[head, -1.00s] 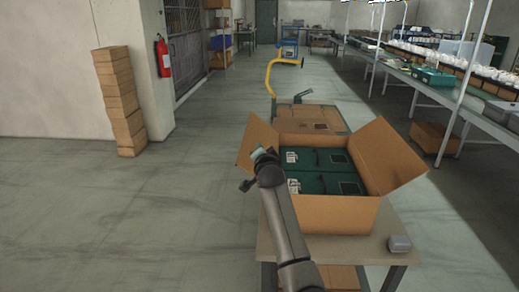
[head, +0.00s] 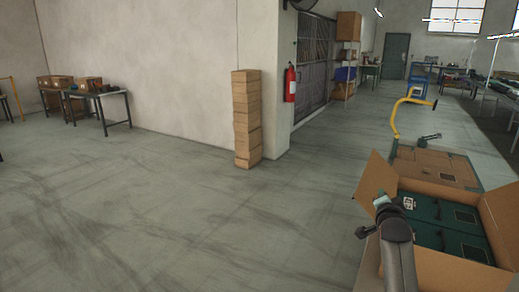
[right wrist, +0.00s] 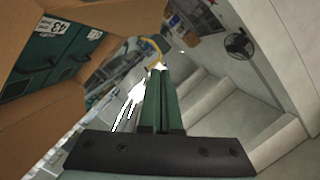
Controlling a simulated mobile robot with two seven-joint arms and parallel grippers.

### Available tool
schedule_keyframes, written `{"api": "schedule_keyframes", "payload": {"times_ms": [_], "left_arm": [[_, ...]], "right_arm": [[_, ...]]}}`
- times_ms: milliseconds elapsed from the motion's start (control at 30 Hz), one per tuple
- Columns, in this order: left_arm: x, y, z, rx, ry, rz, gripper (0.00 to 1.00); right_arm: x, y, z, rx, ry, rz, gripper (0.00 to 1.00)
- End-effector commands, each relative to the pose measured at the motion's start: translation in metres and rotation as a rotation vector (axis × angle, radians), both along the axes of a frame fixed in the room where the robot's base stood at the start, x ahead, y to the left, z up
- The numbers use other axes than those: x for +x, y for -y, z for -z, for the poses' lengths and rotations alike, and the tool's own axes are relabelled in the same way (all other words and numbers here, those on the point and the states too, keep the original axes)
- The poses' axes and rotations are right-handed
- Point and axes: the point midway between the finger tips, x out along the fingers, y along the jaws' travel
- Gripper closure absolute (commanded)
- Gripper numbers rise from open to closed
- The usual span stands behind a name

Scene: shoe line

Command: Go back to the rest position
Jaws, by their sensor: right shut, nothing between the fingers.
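My right arm rises from the bottom right of the head view, and its gripper (head: 381,201) is beside the left side of the open cardboard box (head: 482,268). In the right wrist view the two green fingers (right wrist: 158,72) lie together with nothing between them. Part of the box (right wrist: 60,112) shows at the left of that view, apart from the fingers. Dark green shoe boxes (head: 458,241) with white labels lie inside it. My left gripper is not in view.
A closed carton (head: 434,168) lies behind the open box, near a yellow-handled cart (head: 397,118). A stack of brown boxes (head: 247,120) stands by the wall corner, next to a fire extinguisher (head: 290,84). A table (head: 115,106) stands far left. The floor at left and centre is clear.

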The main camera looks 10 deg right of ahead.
Motion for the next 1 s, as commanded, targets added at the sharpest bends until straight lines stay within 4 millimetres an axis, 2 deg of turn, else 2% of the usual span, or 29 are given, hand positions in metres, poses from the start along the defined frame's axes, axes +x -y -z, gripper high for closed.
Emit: {"api": "schedule_keyframes", "payload": {"times_ms": [167, 267, 400, 467, 600, 700, 800, 900, 1000], "left_arm": [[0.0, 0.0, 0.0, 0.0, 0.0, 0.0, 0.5], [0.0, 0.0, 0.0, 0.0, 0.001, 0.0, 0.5], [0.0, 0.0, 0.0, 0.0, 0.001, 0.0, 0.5], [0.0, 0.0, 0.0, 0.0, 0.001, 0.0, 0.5], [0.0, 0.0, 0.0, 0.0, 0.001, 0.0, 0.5], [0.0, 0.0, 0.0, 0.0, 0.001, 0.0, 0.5], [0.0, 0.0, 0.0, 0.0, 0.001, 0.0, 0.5], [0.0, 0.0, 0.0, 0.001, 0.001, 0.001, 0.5], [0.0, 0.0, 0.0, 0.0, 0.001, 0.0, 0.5]], "right_arm": [[-0.026, -0.025, 0.063, -0.138, -0.13, -0.084, 1.0], [-0.053, -0.052, 0.113, -0.255, -0.233, -0.174, 1.0], [-0.101, -0.094, 0.179, -0.404, -0.364, -0.325, 1.0], [-0.126, -0.114, 0.205, -0.459, -0.415, -0.394, 1.0], [-0.191, -0.162, 0.26, -0.568, -0.518, -0.571, 1.0], [-0.245, -0.198, 0.291, -0.626, -0.576, -0.702, 1.0], [-0.298, -0.23, 0.312, -0.666, -0.616, -0.826, 1.0], [-0.341, -0.256, 0.324, -0.69, -0.641, -0.923, 1.0], [-0.371, -0.274, 0.329, -0.702, -0.652, -0.99, 1.0]]}}
